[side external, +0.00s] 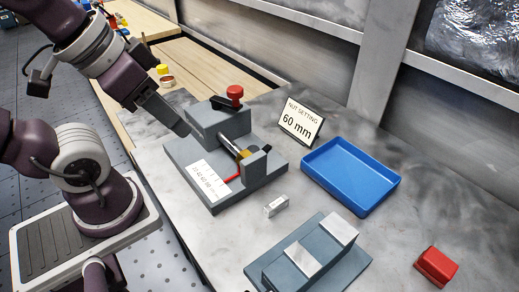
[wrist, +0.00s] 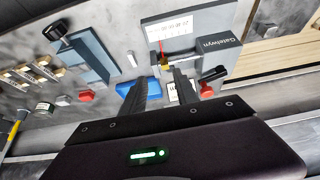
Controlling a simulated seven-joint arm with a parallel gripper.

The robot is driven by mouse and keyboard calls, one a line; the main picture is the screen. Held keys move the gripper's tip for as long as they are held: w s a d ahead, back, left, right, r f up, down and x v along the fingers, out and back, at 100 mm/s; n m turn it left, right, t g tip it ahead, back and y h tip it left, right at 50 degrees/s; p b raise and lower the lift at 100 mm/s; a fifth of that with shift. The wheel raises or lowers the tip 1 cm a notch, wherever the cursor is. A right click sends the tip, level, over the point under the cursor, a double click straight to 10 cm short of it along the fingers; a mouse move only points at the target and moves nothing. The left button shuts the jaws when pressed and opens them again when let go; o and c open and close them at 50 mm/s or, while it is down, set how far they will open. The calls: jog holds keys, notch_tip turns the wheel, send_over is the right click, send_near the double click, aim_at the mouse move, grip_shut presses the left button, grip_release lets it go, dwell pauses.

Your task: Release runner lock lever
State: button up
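A grey fixture (side external: 190,160) carries a printed scale, a red pointer, a shaft with a brass-coloured nut (side external: 243,154) and a raised block. On that block are a black lever (side external: 221,103) and a red knob (side external: 235,92). The frames do not show which part is labelled as the runner lock lever. In the wrist view, the black lever (wrist: 214,73) and red knob (wrist: 206,90) lie right of my fingers. My gripper (side external: 183,128) is left of the raised block, apart from the lever. In the wrist view my gripper (wrist: 167,76) has a gap between its fingers and holds nothing.
A sign (side external: 299,121) reads "NUT SETTING 60 mm". A blue tray (side external: 316,180) stands beside it, apparently empty. A small metal block (side external: 276,206), a second grey fixture (side external: 345,268) with metal plates and a red block (side external: 436,266) are nearer the front. A black knob (wrist: 55,30) shows on the second fixture.

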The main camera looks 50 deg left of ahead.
jog(key=shift+w+r, duration=0.1)
jog(key=c, duration=0.3)
jog(key=w+r+m, duration=0.1)
jog(key=w, duration=0.1)
jog(key=w+r+g, duration=0.1)
jog(key=w, duration=0.1)
jog(key=w+r+m+g, duration=0.1)
jog(key=w, duration=0.1)
jog(key=shift+w+d+m, duration=0.3)
jog(key=shift+w, duration=0.05)
grip_shut()
jog(key=w+d+f+m+g+y, duration=0.1)
jog(key=w+f+m+g, duration=0.1)
jog(key=w, duration=0.4)
jog(key=w+d+f+m+g+y, duration=0.1)
jog(key=w+d+f+m+g, duration=0.1)
jog(key=w+f, duration=0.2)
jog(key=w+d+f+m+g, duration=0.2)
jog(key=w+f+m, duration=0.1)
jog(key=w, duration=0.4)
jog(key=shift+w+d+f+y, duration=0.25)
jog(key=shift+w+f+y, duration=0.1)
jog(key=shift+y, duration=0.05)
